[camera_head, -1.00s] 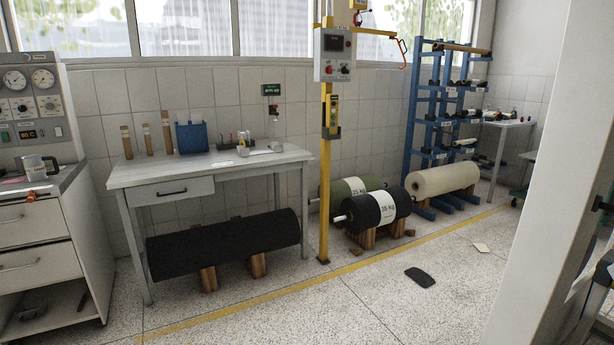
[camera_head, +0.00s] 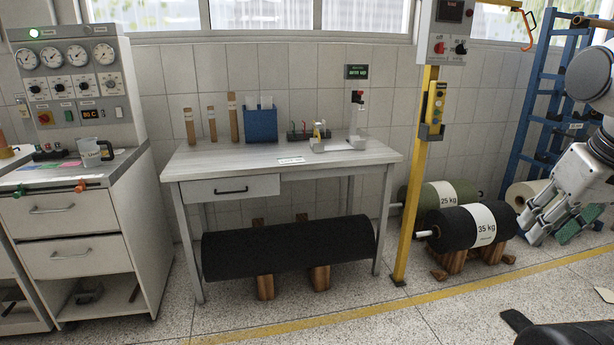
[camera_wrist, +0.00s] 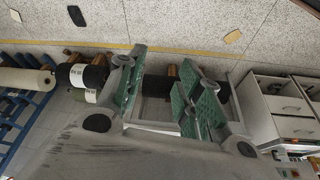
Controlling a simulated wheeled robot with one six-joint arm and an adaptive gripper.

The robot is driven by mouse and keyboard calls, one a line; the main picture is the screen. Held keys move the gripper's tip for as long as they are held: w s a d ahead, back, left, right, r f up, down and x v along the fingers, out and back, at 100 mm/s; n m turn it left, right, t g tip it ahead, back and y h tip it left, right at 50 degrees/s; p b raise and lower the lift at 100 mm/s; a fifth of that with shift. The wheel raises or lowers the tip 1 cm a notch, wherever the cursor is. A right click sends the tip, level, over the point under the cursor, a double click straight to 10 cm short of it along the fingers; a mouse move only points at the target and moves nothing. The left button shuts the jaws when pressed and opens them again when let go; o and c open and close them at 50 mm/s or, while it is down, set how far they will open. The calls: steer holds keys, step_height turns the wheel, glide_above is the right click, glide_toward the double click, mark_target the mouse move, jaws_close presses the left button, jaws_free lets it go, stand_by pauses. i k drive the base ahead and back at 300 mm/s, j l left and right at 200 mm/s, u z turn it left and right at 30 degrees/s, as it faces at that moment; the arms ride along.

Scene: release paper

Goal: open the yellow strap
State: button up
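I cannot make out a yellow strap in either view. The black roll (camera_head: 462,230) with a "35 kg" label lies on wooden blocks, in front of the green roll (camera_head: 441,194) labelled "25 kg". Another black roll (camera_head: 290,247) lies on wooden blocks under the table, with no strap visible on it. My gripper (camera_head: 553,224) is at the right in the head view, to the right of the 35 kg roll in the picture. In the wrist view my gripper (camera_wrist: 165,88) is open, its green-padded fingers apart and nothing held between them.
A yellow post (camera_head: 415,170) with a control box (camera_head: 447,30) stands right of the grey table (camera_head: 230,158). A cabinet (camera_head: 80,240) with gauges stands at the left. A blue rack (camera_head: 537,105) is at the back right. The floor in front is mostly clear.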

mark_target(317, 132)
steer(key=i+u, duration=0.15)
steer(key=i, duration=0.6)
steer(key=i+u, duration=0.15)
steer(key=i, duration=0.6)
steer(key=i+u, duration=0.2)
steer(key=i, duration=1.5)
